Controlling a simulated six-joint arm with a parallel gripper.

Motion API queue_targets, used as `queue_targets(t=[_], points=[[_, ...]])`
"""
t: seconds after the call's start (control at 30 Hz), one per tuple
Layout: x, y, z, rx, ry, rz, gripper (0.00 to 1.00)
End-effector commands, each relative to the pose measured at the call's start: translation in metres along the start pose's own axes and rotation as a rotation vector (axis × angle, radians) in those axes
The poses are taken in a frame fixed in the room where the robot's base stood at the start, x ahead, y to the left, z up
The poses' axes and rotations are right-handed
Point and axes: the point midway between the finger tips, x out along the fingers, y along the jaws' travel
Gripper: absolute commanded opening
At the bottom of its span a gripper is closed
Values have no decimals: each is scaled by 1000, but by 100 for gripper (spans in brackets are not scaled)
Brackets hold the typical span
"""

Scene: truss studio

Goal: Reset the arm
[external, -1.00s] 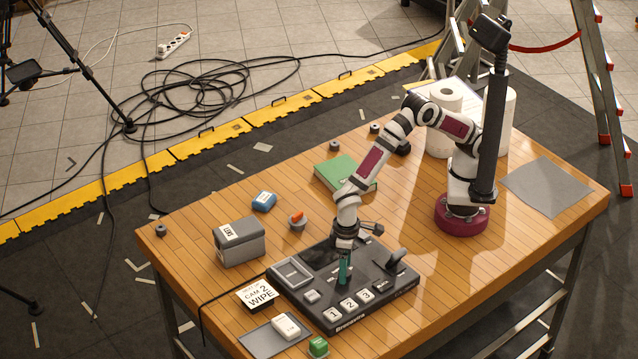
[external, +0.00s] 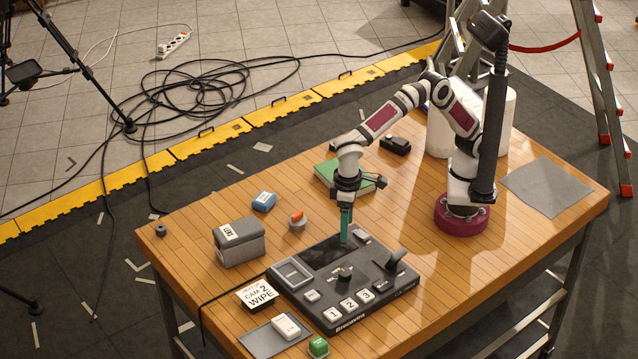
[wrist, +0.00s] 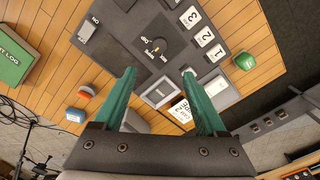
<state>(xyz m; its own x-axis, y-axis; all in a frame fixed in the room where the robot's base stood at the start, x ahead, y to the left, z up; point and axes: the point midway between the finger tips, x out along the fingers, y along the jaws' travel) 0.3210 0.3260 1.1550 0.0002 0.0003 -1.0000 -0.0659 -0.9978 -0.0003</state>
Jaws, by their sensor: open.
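My gripper (external: 346,226) has green fingers pointing down above the back part of the black switcher panel (external: 325,318). In the wrist view the two green fingers (wrist: 158,92) are spread apart with nothing between them. The panel lies flat on the wooden table, with a round knob (wrist: 155,46), white numbered buttons (wrist: 204,37) and a lever (external: 395,259). The knob now shows clear of my gripper in the external view. My arm reaches left from its maroon base, with the elbow bent high.
A grey box (external: 239,243), a blue block (external: 264,201) and an orange-topped button (external: 297,220) stand left of the panel. A green book (external: 328,172) lies behind my gripper. A white card (external: 258,294) and a green block (external: 318,346) are at the front. The table's right side is mostly clear.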

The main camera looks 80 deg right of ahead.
Motion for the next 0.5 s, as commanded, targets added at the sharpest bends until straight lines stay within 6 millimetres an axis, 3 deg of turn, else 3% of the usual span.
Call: queue_targets(t=[0.1, 0.17, 0.27, 0.33, 0.4, 0.5], points=[[-2, 4, -1, 5, -1, -1, 74], [-11, 24, -4, 26, -5, -6, 74], [-37, 100, 0, 104, -24, -26, 74], [-51, 167, 20, 178, -39, -49, 74], [-54, 224, 56, 249, -51, -75, 74], [-42, 276, 112, 337, -60, -112, 74]])
